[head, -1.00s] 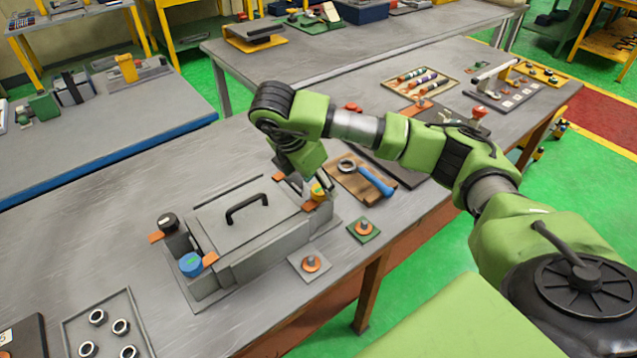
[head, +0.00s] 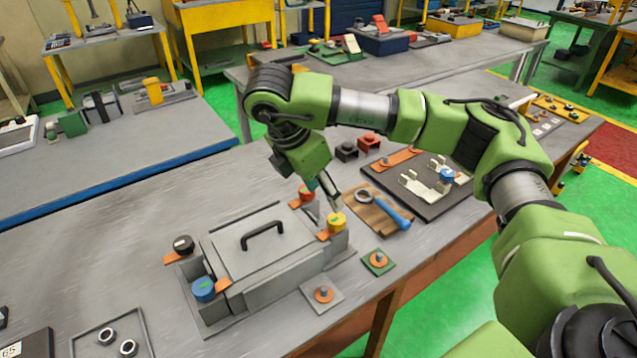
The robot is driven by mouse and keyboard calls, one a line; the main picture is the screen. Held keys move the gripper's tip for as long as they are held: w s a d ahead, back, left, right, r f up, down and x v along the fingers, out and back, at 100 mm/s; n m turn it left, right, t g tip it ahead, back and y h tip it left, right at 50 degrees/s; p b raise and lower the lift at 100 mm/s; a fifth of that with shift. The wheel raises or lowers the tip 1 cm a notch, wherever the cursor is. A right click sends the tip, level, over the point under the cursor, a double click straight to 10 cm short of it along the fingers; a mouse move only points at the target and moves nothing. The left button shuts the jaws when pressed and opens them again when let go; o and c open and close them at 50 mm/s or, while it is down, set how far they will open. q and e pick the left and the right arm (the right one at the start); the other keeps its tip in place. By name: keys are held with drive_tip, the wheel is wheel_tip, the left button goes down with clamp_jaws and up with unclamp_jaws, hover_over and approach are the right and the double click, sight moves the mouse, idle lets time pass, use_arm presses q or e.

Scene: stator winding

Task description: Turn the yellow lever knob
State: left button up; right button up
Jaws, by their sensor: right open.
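The grey box (head: 262,262) with a black lid handle (head: 261,233) stands on the grey table. The yellow lever knob (head: 336,221) is at its right end, with an orange lever beside it. A red knob (head: 306,194) sits behind it, a black knob (head: 183,244) and a blue knob (head: 203,289) at the left end. My right gripper (head: 333,203) is open, pointing down just above and behind the yellow knob. I cannot tell whether its fingertips touch the knob. My left gripper is not in view.
A wooden board with a ring and a blue-handled tool (head: 392,208) lies right of the box. Two small plates with orange discs (head: 324,294) (head: 378,261) lie in front. A dark fixture board (head: 430,188) is farther right.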

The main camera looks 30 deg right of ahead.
drive_tip(key=shift+v, duration=1.3)
